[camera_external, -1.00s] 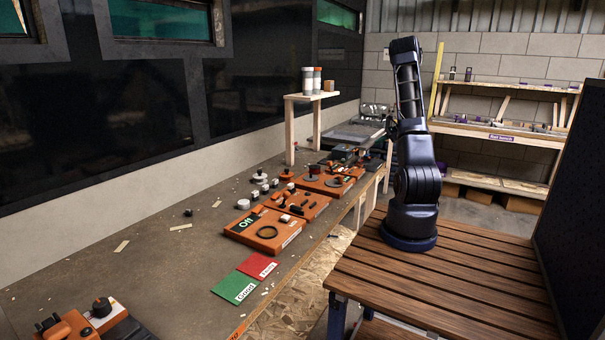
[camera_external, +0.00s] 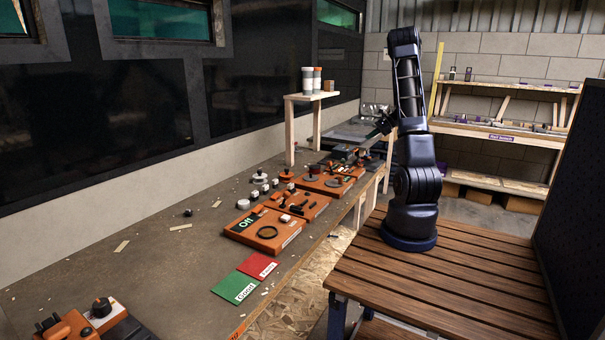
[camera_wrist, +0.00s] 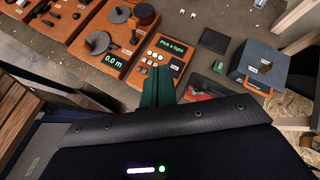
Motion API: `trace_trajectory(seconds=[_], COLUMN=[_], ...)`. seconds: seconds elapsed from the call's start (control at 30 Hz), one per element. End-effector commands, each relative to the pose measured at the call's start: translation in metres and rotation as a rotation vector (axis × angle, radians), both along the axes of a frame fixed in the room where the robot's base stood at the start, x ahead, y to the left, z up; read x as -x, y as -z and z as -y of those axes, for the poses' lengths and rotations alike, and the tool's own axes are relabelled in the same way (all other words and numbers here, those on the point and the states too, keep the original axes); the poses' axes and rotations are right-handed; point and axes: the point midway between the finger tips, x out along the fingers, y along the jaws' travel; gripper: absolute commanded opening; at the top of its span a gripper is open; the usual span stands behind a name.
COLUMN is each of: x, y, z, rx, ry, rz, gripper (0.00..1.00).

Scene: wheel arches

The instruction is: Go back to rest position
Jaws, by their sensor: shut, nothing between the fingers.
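My gripper shows in the wrist view with its green fingers (camera_wrist: 157,84) together and nothing between them. The fingertips are over the near edge of an orange panel (camera_wrist: 158,58) labelled "Pick a light", seemingly above it, though the gap is hard to judge. In the external view my arm stands upright on the slatted wooden table. My gripper (camera_external: 384,124) shows as a small dark shape left of the arm, over the far end of the workbench; its fingers are too small to make out there.
The long workbench (camera_external: 150,245) carries several orange panels, with green and red cards (camera_external: 236,287) nearer the camera. A small raised shelf (camera_external: 305,97) holds containers at the back. In the wrist view a grey-blue box (camera_wrist: 259,66) stands to the right. A dark panel borders the table's right.

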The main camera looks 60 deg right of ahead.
Motion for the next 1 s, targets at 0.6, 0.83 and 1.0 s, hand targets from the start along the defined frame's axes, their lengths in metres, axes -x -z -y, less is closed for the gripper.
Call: trace_trajectory(seconds=[0.6,0.83,1.0], x=[-0.071,-0.062,-0.047], y=[-0.112,-0.137,-0.151], z=[-0.242,-0.323,-0.377], rx=[0.390,0.560,0.697], ry=[-0.675,-0.923,-1.104], rz=[0.024,0.052,0.082], gripper=[0.00,0.00,0.00])
